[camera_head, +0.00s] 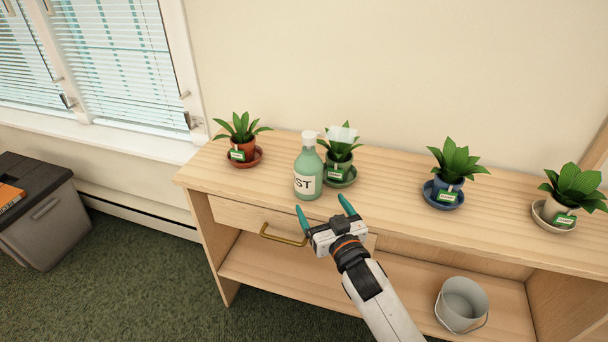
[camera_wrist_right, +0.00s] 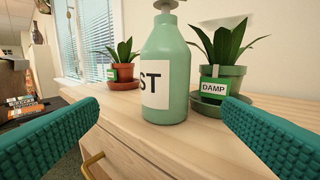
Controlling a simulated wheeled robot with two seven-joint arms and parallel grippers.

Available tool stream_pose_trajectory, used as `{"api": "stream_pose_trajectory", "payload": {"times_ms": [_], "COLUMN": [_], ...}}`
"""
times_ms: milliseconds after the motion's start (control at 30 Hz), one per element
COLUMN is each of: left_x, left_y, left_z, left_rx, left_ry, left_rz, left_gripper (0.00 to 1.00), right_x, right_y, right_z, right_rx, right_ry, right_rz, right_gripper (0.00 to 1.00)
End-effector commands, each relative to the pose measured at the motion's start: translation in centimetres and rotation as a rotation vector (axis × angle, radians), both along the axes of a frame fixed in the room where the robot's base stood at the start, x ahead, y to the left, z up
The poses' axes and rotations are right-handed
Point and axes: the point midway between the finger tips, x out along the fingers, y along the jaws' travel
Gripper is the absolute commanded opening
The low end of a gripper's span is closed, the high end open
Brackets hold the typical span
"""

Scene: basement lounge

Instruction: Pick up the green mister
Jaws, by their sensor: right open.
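The green mister (camera_head: 308,174) is a green bottle with a white top and a white label that reads "ST". It stands upright on the wooden shelf top (camera_head: 390,165), near the front edge. It also shows in the right wrist view (camera_wrist_right: 168,65), between the two fingers and beyond them. My right gripper (camera_head: 323,209) is open and empty just in front of the mister, at the shelf's front edge. Its teal fingers point toward the bottle and do not touch it. My left gripper is not in view.
A plant in a green pot (camera_head: 338,164) stands close behind the mister to the right; its tag reads "DAMP" in the wrist view. A red-potted plant (camera_head: 242,146) stands to the left. Blue-potted (camera_head: 447,191) and cream-potted (camera_head: 559,209) plants stand farther right. A drawer handle (camera_head: 283,237) is below.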

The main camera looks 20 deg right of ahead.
Motion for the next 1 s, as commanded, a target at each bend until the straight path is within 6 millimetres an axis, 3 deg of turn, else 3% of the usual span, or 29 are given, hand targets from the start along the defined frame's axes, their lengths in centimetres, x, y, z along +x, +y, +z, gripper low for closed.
{"api": "stream_pose_trajectory", "payload": {"times_ms": [300,567,833,1000], "left_x": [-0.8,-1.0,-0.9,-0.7], "left_y": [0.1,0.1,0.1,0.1], "left_z": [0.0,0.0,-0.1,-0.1], "left_rx": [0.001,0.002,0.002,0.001], "left_ry": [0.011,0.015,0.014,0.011], "left_rz": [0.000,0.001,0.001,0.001], "left_gripper": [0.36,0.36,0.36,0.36], "right_x": [5.3,7.2,10.8,11.6], "right_y": [0.3,0.3,0.0,0.1], "right_z": [0.1,-0.1,-0.3,-0.3], "right_rx": [-0.002,-0.001,-0.001,0.000], "right_ry": [-0.002,-0.001,-0.001,-0.001], "right_rz": [0.001,0.000,0.000,0.001], "right_gripper": [0.89,0.89,0.89,0.89]}}
